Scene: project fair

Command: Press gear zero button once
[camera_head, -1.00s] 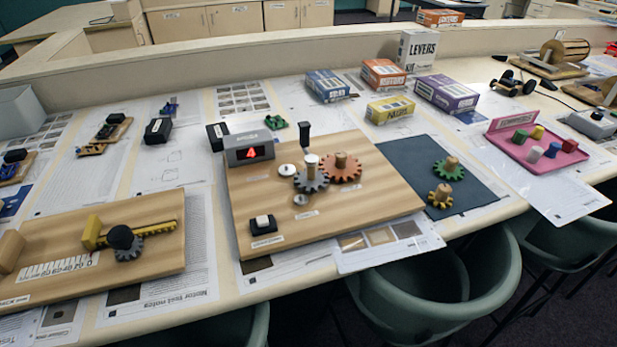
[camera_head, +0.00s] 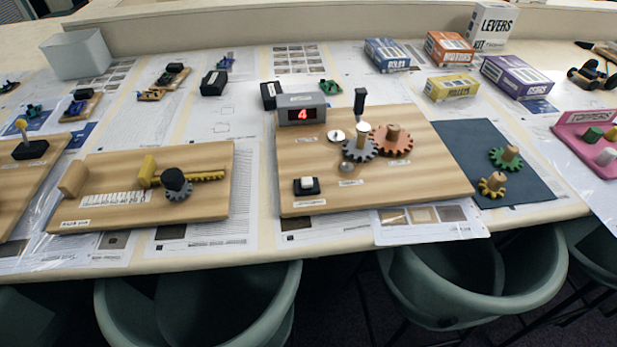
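The gear board (camera_head: 410,189) is a flat wooden board near the middle of the table. A white button on a black base (camera_head: 306,186) sits at its front left corner and looks like the zero button; its label is too small to read. A grey display box (camera_head: 302,110) at the board's back left shows a red 4. A grey gear (camera_head: 360,148) and an orange-brown gear (camera_head: 391,140) sit side by side on the board, with a dark upright post behind the grey one. My gripper is not in view.
A rack board (camera_head: 205,205) with a black-knobbed gear lies to the left. A dark mat (camera_head: 530,183) with green and yellow gears lies to the right. Green chairs (camera_head: 480,285) stand at the table's front edge. Kit boxes (camera_head: 450,88) stand behind.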

